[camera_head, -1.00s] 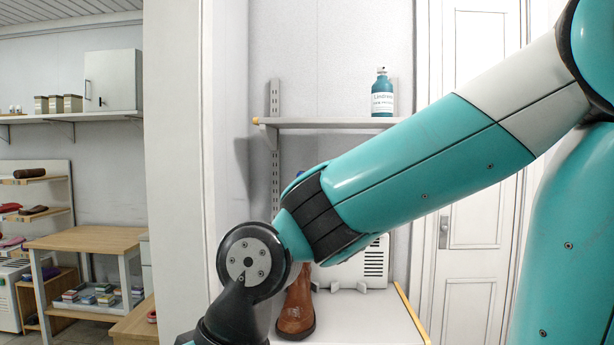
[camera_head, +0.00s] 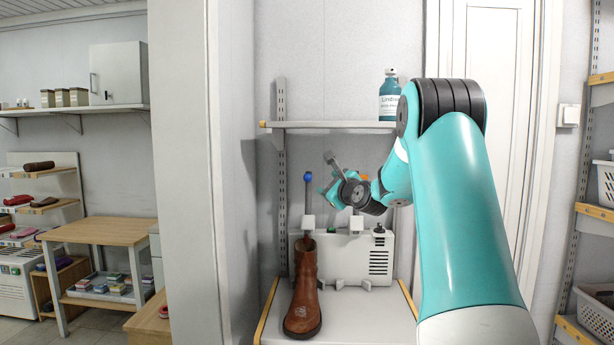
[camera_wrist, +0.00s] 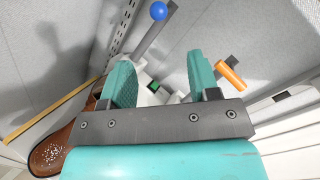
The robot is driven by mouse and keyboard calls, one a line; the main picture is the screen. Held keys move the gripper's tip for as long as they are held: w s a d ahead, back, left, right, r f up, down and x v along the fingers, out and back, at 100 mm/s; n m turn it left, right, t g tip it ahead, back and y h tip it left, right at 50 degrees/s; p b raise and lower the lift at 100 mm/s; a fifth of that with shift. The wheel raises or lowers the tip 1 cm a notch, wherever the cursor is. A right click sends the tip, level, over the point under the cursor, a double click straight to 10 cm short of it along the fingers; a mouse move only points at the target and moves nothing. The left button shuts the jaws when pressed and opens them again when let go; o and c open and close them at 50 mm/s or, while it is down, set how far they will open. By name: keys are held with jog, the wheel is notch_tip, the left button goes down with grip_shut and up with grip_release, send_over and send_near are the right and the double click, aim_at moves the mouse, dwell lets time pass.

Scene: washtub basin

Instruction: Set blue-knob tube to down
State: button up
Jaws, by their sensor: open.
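The blue-knob tube (camera_head: 307,205) is a grey tube standing upright on the left of a white boot dryer (camera_head: 350,256), with its blue knob (camera_head: 308,177) on top. A brown boot (camera_head: 304,292) stands just in front of and below it. In the wrist view the blue knob (camera_wrist: 158,11) and grey tube (camera_wrist: 152,36) show beyond the fingers, at the top. My gripper (camera_head: 329,189) is open and empty, to the right of the tube in the head view and apart from it. Its two teal fingers (camera_wrist: 160,80) spread wide in the wrist view.
An orange knob (camera_wrist: 231,76) lies beyond my right finger in the wrist view. A shelf (camera_head: 330,125) holding a blue bottle (camera_head: 389,98) hangs above my gripper. A wall edge (camera_head: 187,180) stands at left. A black knob (camera_head: 379,228) tops the dryer's right side.

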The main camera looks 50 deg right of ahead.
aim_at(309, 178)
jog(key=p+x, duration=0.5)
jog(key=x, duration=0.8)
jog(key=shift+w, duration=0.45)
jog(key=shift+w+d, duration=0.2)
jog(key=shift+w, duration=0.4)
jog(key=shift+c, duration=0.3)
